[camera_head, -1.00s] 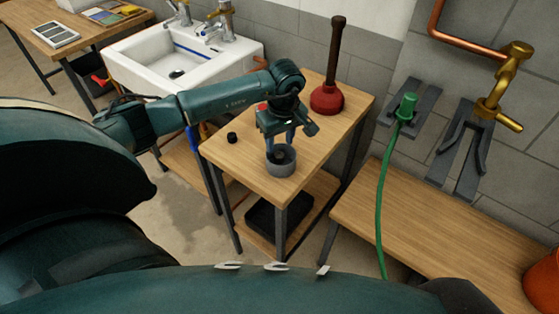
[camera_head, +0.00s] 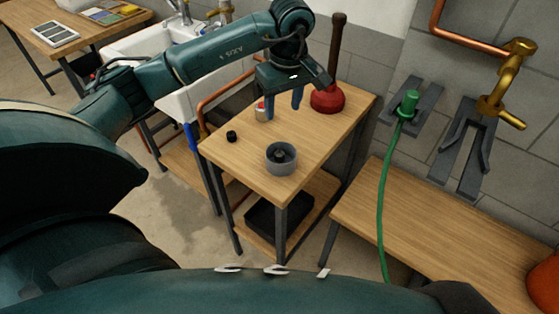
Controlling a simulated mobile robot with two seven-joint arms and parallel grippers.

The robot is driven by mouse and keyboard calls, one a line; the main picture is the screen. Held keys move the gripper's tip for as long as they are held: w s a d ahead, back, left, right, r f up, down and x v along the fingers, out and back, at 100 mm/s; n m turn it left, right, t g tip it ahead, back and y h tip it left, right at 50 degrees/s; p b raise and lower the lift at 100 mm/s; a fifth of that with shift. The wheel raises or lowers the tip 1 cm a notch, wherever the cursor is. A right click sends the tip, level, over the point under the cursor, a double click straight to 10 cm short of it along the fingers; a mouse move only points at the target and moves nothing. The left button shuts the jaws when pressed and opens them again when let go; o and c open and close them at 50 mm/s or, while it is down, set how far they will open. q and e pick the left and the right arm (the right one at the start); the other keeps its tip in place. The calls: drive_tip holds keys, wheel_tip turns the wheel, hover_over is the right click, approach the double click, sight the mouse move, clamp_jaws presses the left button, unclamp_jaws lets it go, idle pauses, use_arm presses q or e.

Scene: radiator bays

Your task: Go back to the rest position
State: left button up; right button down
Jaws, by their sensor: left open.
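My left gripper (camera_head: 284,112) is open and empty. It hangs above the back part of the small wooden table (camera_head: 250,178), with its two blue fingers pointing down and apart. A grey round cup-like part (camera_head: 281,158) with a dark centre stands near the table's front corner, clear of the gripper. My right gripper does not show.
A red plunger (camera_head: 328,98) stands behind the gripper. A small black cap (camera_head: 231,136) and a small red-topped item (camera_head: 261,112) are on the table. A green hose (camera_head: 383,195) hangs at right above a wooden bench (camera_head: 430,225). A white sink (camera_head: 150,45) is behind my arm.

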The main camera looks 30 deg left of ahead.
use_arm(q)
drive_tip(key=shift+d+r, duration=0.1)
drive_tip(key=shift+r, duration=0.75)
drive_tip(key=shift+d+f, duration=0.1)
